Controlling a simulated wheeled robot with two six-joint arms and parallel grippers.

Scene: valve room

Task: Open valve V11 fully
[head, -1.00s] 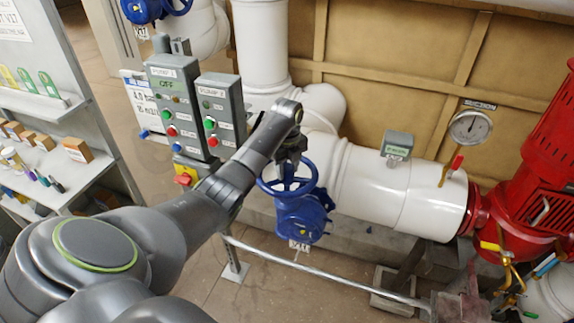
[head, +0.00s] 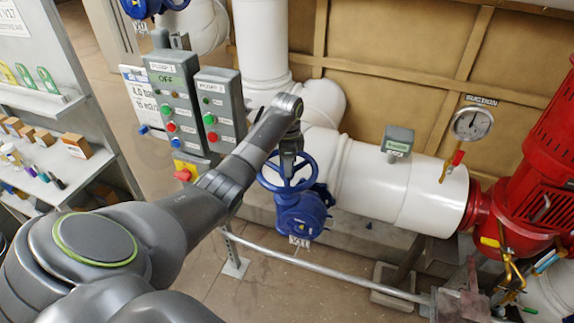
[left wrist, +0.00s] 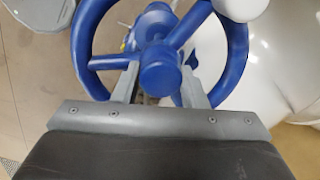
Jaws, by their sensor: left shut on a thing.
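Valve V11 is a blue valve (head: 302,215) with a blue handwheel (head: 272,184) on top and a white tag (head: 299,241) below, under the white pipe. My left gripper (head: 288,178) reaches down onto the wheel's middle from above. In the left wrist view, the gripper's two fingers (left wrist: 160,74) stand on either side of the round hub (left wrist: 158,66), among the wheel's spokes, shut on it. The rim (left wrist: 237,50) curves around both fingers. The fingertips are partly hidden by the wheel. My right gripper is not in view.
Two pump control boxes (head: 218,112) stand left of my forearm. A red pump (head: 530,190) and a suction gauge (head: 472,123) are at the right. A metal rail (head: 320,267) runs low in front of the valve. Shelves (head: 75,175) stand at the far left.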

